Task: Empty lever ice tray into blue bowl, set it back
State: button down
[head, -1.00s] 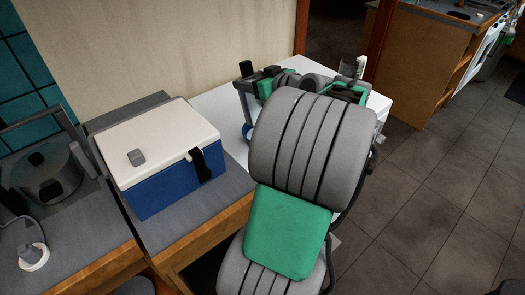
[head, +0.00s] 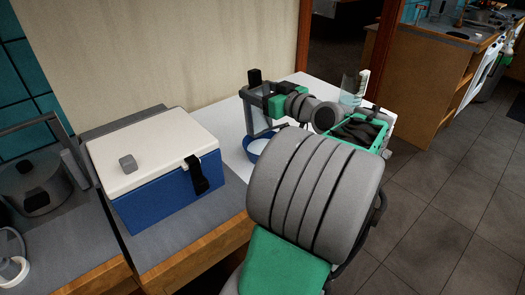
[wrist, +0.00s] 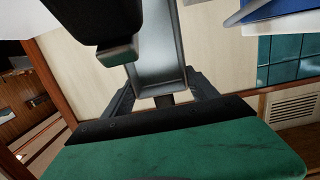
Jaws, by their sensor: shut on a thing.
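My gripper (head: 256,99) is shut on the grey ice tray, above the white table's left part. In the head view the tray (head: 259,120) hangs tilted steeply beside my gripper, over the far side of the blue bowl (head: 252,154). The wrist view shows the tray (wrist: 158,72) as a grey metal trough between the black fingers (wrist: 162,98). A black piece (wrist: 103,20) beside it may be its lever. I see no ice in the visible part of the trough. The bowl stands on the table, partly hidden by my arm; something pale shows inside, unclear whether ice.
A blue cooler with a white lid (head: 165,182) stands on the grey counter at left. A clear cup (head: 350,92) stands at the table's back right, behind my arm. A grey pot (head: 40,188) is far left. The wall is close behind the table.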

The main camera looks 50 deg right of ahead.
dwell(0.4)
jog(key=s+t+b, duration=0.1)
jog(key=b, duration=0.2)
jog(key=s+t+b, duration=0.1)
jog(key=b, duration=0.2)
jog(key=shift+s+a+r, duration=0.1)
jog(key=shift+s+a, duration=0.05)
jog(key=shift+s, duration=0.2)
dwell(0.5)
